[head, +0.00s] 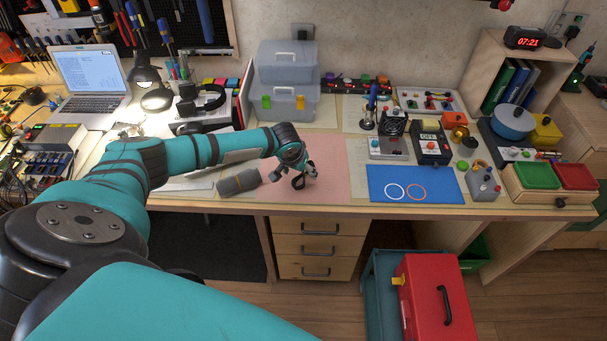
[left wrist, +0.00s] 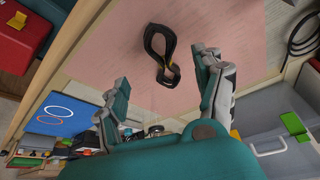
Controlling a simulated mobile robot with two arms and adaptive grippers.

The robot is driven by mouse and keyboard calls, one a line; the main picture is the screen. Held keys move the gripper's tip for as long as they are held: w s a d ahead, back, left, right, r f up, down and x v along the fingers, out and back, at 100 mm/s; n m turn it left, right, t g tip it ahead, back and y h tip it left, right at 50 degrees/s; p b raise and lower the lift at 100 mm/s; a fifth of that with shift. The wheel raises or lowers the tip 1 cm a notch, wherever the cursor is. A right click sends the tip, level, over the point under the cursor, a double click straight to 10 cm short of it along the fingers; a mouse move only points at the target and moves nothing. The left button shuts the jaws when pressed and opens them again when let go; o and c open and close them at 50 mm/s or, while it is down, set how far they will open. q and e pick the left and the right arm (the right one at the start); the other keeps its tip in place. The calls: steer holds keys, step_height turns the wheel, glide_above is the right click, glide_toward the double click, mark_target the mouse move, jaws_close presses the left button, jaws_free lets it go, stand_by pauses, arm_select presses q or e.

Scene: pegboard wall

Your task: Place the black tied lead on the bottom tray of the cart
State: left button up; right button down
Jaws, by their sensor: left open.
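The black tied lead (head: 299,183) lies in a loop on the pink mat (head: 335,188) near the front of the bench. It also shows in the left wrist view (left wrist: 151,42), just beyond the fingertips. My left gripper (head: 297,174) is open and empty, low over the mat at the lead. In the left wrist view its two fingers (left wrist: 167,70) stand wide apart, with the lead ahead of the gap and not between them. A teal frame (head: 374,285) on the floor may be the cart; its bottom tray cannot be made out. My right gripper is not in view.
A grey rolled pouch (head: 238,183) lies left of the lead. A blue mat (head: 415,183) with two rings is to its right. A grey-blue lidded box (head: 285,103) stands behind. A red toolbox (head: 430,300) sits by the teal frame. The pink mat around the lead is clear.

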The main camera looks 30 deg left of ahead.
mark_target(301, 176)
arm_select(q)
steer(key=x, duration=0.4)
steer(key=shift+w+a+f, duration=0.1)
steer(key=shift+a+f, duration=0.25)
steer(key=shift+f, duration=0.05)
steer(key=c, duration=1.4)
steer(key=shift+r, duration=0.1)
